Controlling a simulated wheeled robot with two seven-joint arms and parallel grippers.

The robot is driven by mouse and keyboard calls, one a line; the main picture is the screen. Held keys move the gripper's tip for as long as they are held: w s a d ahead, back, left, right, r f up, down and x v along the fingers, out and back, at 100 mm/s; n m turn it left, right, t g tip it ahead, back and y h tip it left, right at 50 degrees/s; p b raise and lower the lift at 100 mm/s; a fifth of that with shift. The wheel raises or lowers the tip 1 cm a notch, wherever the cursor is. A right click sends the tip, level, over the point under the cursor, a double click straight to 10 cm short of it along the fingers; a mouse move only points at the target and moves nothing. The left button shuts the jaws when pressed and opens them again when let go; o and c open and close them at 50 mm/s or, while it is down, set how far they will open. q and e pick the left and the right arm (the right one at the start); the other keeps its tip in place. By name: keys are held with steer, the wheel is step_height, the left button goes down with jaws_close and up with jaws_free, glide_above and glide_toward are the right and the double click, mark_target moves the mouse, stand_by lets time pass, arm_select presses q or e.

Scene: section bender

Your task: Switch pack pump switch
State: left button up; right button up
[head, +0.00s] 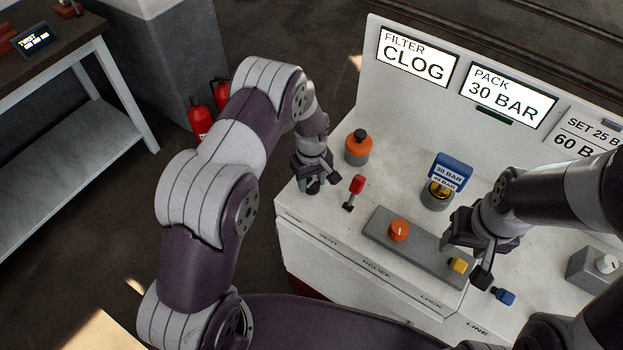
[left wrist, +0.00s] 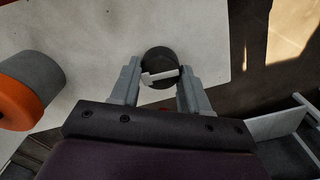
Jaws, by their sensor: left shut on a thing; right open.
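The pump switch is a round black knob (left wrist: 157,61) with a white bar across it, at the left end of the white console (head: 345,243). In the left wrist view my left gripper (left wrist: 160,82) has a finger on each side of the knob and is shut on it. In the head view my left gripper (head: 316,180) points down at the console's left end, above the PUMP label, and mostly hides the switch. My right gripper (head: 482,262) is open and empty over the console's right part, by a yellow knob (head: 458,265) and a blue knob (head: 503,297).
A red lever (head: 355,190) stands just right of my left gripper. Behind it is an orange-and-grey cylinder with a black top (head: 358,147). An orange knob (head: 399,230) sits on a grey plate. Display panels read FILTER CLOG (head: 416,59) and PACK 30 BAR (head: 507,95).

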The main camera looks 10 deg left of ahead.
mark_target(312, 182)
arm_select(q)
steer(key=shift+r+n, duration=0.1)
steer(key=shift+n, duration=0.5)
steer(key=o, duration=1.1)
steer(key=shift+c, duration=0.2)
step_height(312, 182, up, 13)
steer(key=b, duration=0.1)
steer(key=shift+f, duration=0.2)
steer(key=s+a+r+m, duration=0.1)
steer(key=s+m, duration=0.2)
steer(key=s, duration=0.3)
steer(key=s+a+r+m+t, duration=0.1)
steer(key=s+r+m, duration=0.1)
steer(key=s, duration=0.4)
steer(key=s+a+r+m, duration=0.2)
steer(key=s+m, duration=0.2)
steer(key=s, duration=0.3)
steer(key=shift+r, duration=0.2)
